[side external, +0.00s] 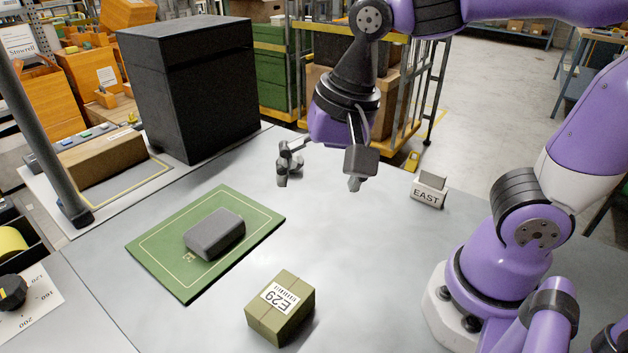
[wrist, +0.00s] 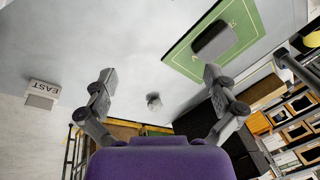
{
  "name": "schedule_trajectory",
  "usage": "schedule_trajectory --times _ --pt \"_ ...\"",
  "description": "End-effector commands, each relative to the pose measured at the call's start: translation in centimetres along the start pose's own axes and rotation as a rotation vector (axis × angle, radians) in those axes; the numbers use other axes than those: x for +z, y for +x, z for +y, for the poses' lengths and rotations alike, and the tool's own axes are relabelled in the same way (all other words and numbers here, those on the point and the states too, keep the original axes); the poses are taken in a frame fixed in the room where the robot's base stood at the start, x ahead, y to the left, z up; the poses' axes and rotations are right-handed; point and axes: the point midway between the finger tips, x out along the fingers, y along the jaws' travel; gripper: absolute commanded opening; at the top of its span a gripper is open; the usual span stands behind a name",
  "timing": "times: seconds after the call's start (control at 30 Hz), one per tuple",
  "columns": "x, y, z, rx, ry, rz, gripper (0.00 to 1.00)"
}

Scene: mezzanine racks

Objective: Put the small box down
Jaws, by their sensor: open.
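A small olive-brown box (side external: 280,308) with a white label reading E29 rests on the grey table at the front of the side view. It is not visible in the wrist view. My gripper (side external: 319,184) is open and empty above the table, farther back than the box and well apart from it. Its two spread fingers also show in the wrist view (wrist: 160,74), with no box between them.
A dark grey rounded block (side external: 214,234) lies on a green mat (side external: 163,272). An EAST block (side external: 428,190) stands at right. A tall black case (side external: 190,85) and brown carton (side external: 103,168) stand behind. A small grey object (wrist: 154,101) shows between the fingers, unclear what.

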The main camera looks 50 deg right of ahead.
Motion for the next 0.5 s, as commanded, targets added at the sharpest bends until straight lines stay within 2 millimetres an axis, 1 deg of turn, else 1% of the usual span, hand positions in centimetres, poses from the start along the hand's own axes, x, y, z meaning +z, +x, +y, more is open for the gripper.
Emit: schedule_trajectory --times 0.03,0.1,0.23,0.3,0.37,0.5 --pt "-0.9 -0.6 1.3 -0.032 -0.121 0.041 1.00" --pt "-1.8 -1.1 2.9 -0.055 -0.309 0.098 1.00" --pt "-2.8 -1.5 5.1 -0.058 -0.586 0.197 1.00" --pt "-3.0 -1.6 5.9 -0.048 -0.686 0.232 1.00" --pt "-3.2 -1.7 6.3 -0.041 -0.745 0.253 1.00" --pt "-3.3 -1.7 6.6 -0.032 -0.798 0.269 1.00"
